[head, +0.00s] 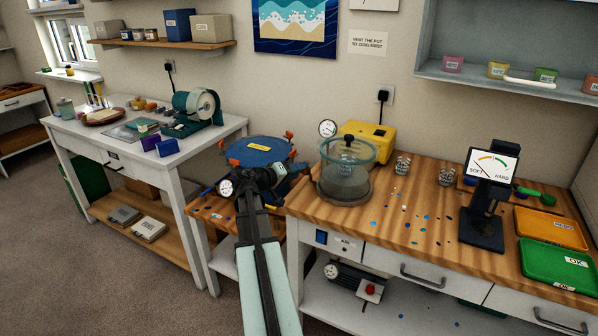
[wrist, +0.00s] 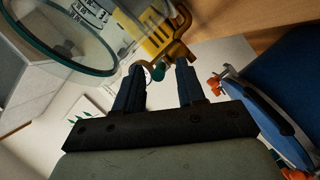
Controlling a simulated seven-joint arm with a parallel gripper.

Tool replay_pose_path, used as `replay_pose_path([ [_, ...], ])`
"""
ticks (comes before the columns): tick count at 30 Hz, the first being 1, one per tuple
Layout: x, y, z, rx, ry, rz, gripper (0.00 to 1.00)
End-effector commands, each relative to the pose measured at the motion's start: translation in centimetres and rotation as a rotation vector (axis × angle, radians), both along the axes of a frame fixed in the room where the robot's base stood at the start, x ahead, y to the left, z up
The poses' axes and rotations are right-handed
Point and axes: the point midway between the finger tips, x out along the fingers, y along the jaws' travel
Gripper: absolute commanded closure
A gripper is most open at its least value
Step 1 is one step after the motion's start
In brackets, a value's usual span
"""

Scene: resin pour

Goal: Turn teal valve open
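The teal valve (wrist: 158,73) is a small round teal knob by a yellow fitting. In the wrist view it shows between and beyond my fingertips, partly hidden by the left finger. I cannot make it out in the head view. My gripper (wrist: 160,76) has its two dark fingers apart with a clear gap, and nothing is clasped. In the head view my gripper (head: 268,175) is in front of the blue pot lid, left of the glass chamber. How far the fingertips are from the knob is hard to judge.
The glass chamber (head: 346,178) with a teal rim stands on the wooden bench; its gauge (head: 328,128) and a yellow pump (head: 367,145) are behind. The blue pot (head: 257,150) with orange clamps is left. A hardness tester (head: 483,228) and trays are right.

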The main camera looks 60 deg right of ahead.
Motion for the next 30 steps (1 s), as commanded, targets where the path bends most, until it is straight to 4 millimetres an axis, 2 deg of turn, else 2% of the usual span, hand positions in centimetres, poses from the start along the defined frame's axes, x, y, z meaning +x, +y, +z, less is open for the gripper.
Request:
replay_pose_path([
  [6,-0.5,-1.7,-0.4,0.000,0.000,0.000,0.61],
  [17,-0.7,-1.9,-0.4,0.000,0.000,0.000,0.61],
  [30,-0.7,-1.9,-0.4,-0.001,0.000,0.001,1.00],
])
